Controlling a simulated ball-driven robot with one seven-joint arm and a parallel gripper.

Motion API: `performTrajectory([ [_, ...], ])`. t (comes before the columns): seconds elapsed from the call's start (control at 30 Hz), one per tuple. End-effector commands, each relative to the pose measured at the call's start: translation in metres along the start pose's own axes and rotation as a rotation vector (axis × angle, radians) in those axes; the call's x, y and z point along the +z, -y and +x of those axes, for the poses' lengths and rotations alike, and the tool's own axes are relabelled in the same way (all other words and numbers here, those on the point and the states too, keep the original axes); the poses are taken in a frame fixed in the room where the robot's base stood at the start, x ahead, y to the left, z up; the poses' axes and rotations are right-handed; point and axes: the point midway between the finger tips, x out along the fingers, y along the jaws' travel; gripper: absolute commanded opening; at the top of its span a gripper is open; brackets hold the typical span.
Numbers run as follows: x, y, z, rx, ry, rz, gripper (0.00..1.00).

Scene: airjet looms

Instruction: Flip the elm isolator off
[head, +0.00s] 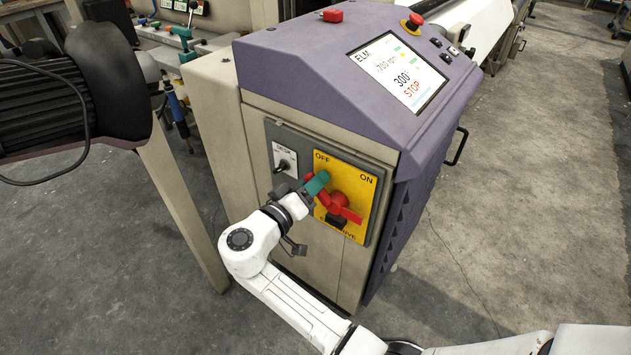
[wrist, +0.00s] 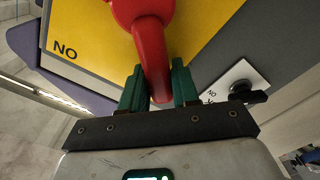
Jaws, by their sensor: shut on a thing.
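The elm isolator is a red rotary handle (head: 339,201) on a yellow plate (head: 359,189) on the front of the loom's end cabinet. The plate reads OFF at upper left and ON at upper right. The handle's gripped end points up and left, near OFF; another red part extends to the lower right. My gripper (head: 315,185) has green fingers and is shut on the gripped end. In the wrist view the red handle (wrist: 150,45) runs down between the fingers of my gripper (wrist: 158,88). My fingers partly cover the handle in the head view.
A small switch on a white plate (head: 285,159) is left of the yellow plate, close to my wrist. The screen (head: 399,75) above reads ELM and STOP. Red buttons (head: 333,15) sit on top. A beige post (head: 181,210) stands at left; floor at right is clear.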

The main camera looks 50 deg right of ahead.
Motion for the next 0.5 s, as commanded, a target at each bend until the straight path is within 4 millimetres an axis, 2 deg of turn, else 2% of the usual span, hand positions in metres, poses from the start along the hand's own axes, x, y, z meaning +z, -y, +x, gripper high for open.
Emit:
performTrajectory([
  [0.43, -0.0005, 0.0018, -0.0007, -0.003, -0.002, -0.015, 0.00],
  [0.47, -0.0004, 0.0018, -0.0007, -0.003, -0.002, -0.015, 0.31],
  [0.5, -0.0004, 0.0018, -0.0007, -0.003, -0.002, -0.015, 0.35],
])
